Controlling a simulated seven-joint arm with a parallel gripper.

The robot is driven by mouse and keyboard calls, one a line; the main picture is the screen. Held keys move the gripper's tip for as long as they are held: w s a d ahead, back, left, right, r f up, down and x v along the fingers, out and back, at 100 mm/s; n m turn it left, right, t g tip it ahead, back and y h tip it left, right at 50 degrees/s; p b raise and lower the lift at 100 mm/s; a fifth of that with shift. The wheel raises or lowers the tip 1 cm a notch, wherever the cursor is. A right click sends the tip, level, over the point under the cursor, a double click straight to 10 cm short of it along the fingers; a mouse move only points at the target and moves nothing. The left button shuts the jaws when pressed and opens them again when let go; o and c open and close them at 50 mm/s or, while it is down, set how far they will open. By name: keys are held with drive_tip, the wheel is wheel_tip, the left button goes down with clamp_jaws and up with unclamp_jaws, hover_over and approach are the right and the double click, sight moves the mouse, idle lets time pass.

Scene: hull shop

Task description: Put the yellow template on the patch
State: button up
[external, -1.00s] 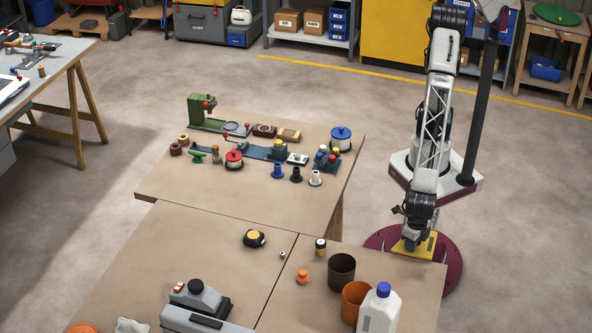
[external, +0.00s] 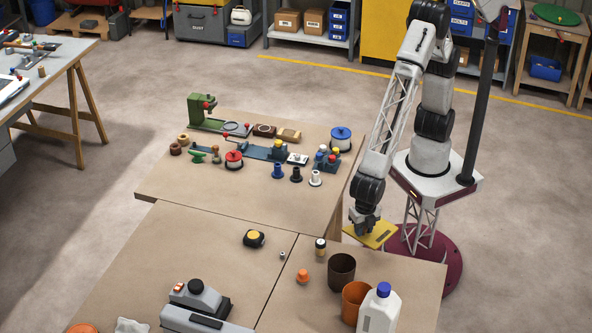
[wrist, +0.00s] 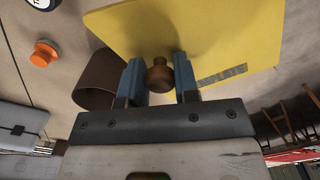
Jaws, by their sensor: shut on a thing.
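The yellow template (external: 384,236) is a flat plate held above the right edge of the front table. In the wrist view the template (wrist: 215,35) fills the upper middle, with a brown knob (wrist: 159,80) on its face. My gripper (external: 365,226) is shut on that knob; in the wrist view its blue fingers (wrist: 160,82) stand on either side of it. The template looks slightly tilted in the external view. I cannot make out which thing is the patch.
Near the template on the front table stand a dark brown cup (external: 341,270), an orange pot (external: 355,300), a white bottle (external: 379,312), a small jar (external: 320,248) and an orange knob-like piece (external: 302,276). The back table (external: 210,195) holds several tools, its front part bare.

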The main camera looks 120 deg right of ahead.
drive_tip(key=w+d+m, duration=0.4)
drive_tip(key=w+d, duration=0.4)
drive_tip(key=d, duration=0.6)
drive_tip(key=w+d+m, duration=0.4)
drive_tip(key=w+d, duration=0.4)
drive_tip(key=d, duration=0.6)
drive_tip(key=w+d+m, duration=0.2)
drive_tip(key=d, duration=0.7)
drive_tip(key=w+d+m, duration=0.2)
drive_tip(key=d+m, duration=0.1)
drive_tip(key=d, duration=0.6)
drive_tip(key=shift+s+f, duration=0.2)
drive_tip(key=shift+f, duration=2.3)
drive_tip(key=shift+w, duration=0.15)
hover_over(217, 208)
drive_tip(key=shift+d+f, duration=0.1)
drive_tip(key=shift+f, duration=0.65)
drive_tip(key=shift+f, duration=0.1)
drive_tip(key=shift+f, duration=1.65)
